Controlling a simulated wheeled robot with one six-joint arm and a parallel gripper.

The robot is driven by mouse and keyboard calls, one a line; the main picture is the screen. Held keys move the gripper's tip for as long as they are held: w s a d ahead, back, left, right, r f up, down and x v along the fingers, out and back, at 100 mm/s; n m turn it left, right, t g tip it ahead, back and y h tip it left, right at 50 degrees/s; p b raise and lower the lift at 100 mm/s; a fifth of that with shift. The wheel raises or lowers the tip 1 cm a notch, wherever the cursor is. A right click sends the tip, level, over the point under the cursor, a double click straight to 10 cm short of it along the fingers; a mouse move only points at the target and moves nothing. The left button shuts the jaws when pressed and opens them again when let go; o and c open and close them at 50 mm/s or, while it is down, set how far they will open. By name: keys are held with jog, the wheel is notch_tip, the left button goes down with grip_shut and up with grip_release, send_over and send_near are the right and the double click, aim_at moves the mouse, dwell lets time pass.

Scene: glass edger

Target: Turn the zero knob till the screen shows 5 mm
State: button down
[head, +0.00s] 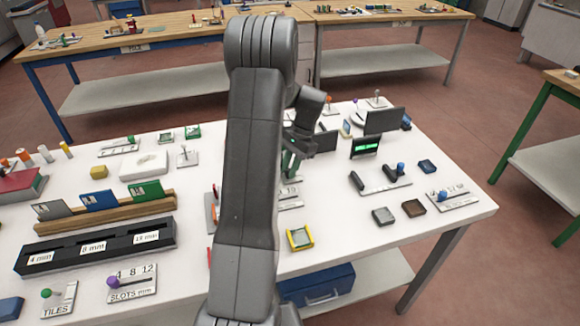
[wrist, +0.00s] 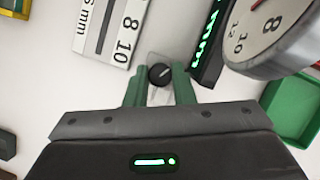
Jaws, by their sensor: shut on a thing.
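The zero knob (wrist: 160,74) is a small black round knob with a pale pointer line, on a light plate in the wrist view. My gripper (wrist: 160,84) has green fingers on either side of the knob and is shut on it. A dark screen (wrist: 207,38) with green lit characters stands just right of the knob; only "mm" is readable and the number is cut off. In the head view a dark screen with green text (head: 365,146) stands right of my gripper (head: 290,165), too small to read. My arm hides the knob there.
In the wrist view a round dial (wrist: 262,32) stands close on the right, above a green tray (wrist: 292,108). A numbered slotted plate (wrist: 108,32) lies to the left. In the head view a yellow-edged box (head: 299,237) lies near the table's front edge.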

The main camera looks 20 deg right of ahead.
jog(key=c, duration=1.2)
grip_release()
jog(key=shift+r, duration=0.1)
jog(key=shift+c, duration=0.2)
jog(key=shift+r, duration=0.15)
